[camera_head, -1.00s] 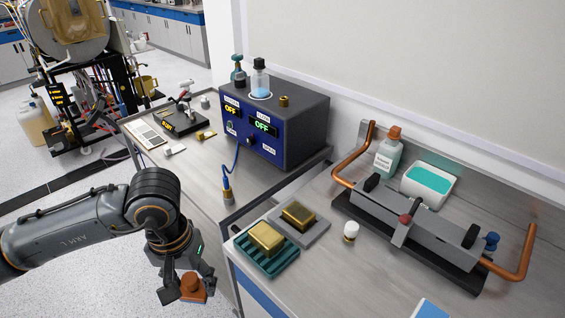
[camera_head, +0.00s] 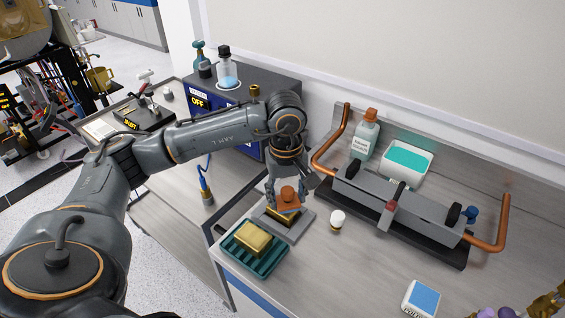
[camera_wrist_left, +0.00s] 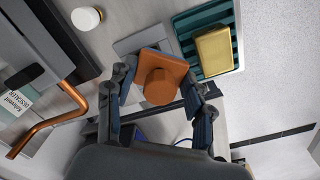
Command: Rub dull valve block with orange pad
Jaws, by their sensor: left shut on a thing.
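The orange pad (camera_head: 288,194) is a square piece with a round knob. My left gripper (camera_head: 286,198) is shut on it, and in the left wrist view the fingers (camera_wrist_left: 160,100) stand on either side of the pad (camera_wrist_left: 158,80). The pad is right over the dark brassy valve block (camera_head: 270,216) on the grey plate (camera_head: 296,232). The pad and fingers hide most of that block; I cannot tell whether the pad touches it. A brighter gold block (camera_head: 253,238) sits on the ribbed teal tray (camera_head: 258,265) beside the plate. My right gripper is not visible.
A white-capped jar (camera_head: 337,220) stands right of the plate. Behind are a clamped grey fixture with copper pipes (camera_head: 400,205), a solvent bottle (camera_head: 364,140) and a white tub (camera_head: 407,162). The blue control box (camera_head: 197,103) is partly behind my arm. A blue-topped box (camera_head: 422,298) lies in front.

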